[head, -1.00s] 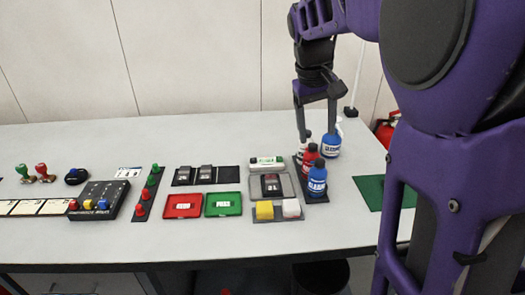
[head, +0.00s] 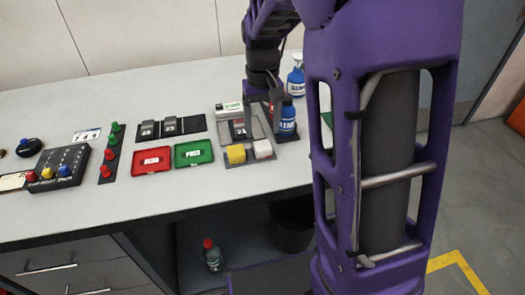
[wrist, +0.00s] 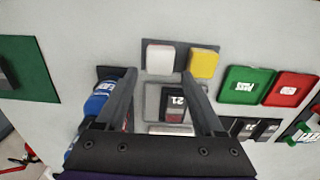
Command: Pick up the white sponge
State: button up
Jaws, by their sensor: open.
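The white sponge (head: 263,149) sits on a dark grey mat on the bench, just right of the yellow sponge (head: 236,154). In the wrist view the white sponge (wrist: 160,57) lies just beyond the fingertips, near the left finger, with the yellow sponge (wrist: 203,63) to its right. My gripper (wrist: 158,76) is open and empty, its two dark fingers spread above a grey tray (wrist: 151,100) that holds a dark device marked 21 (wrist: 175,102). In the head view my gripper is over the tray area and its fingertips are hard to make out.
Blue bottles (head: 287,118) stand close on the right, and one is beside the left finger in the wrist view (wrist: 98,98). Red (head: 152,160) and green (head: 194,154) trays lie left of the sponges. The bench front edge is near.

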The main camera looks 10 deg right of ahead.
aim_at(263, 145)
notch_tip(263, 145, down, 6)
jog(key=shift+r+b, duration=0.15)
jog(key=shift+b, duration=0.5)
grip_shut()
notch_tip(263, 145, up, 10)
jog(key=p, duration=0.2)
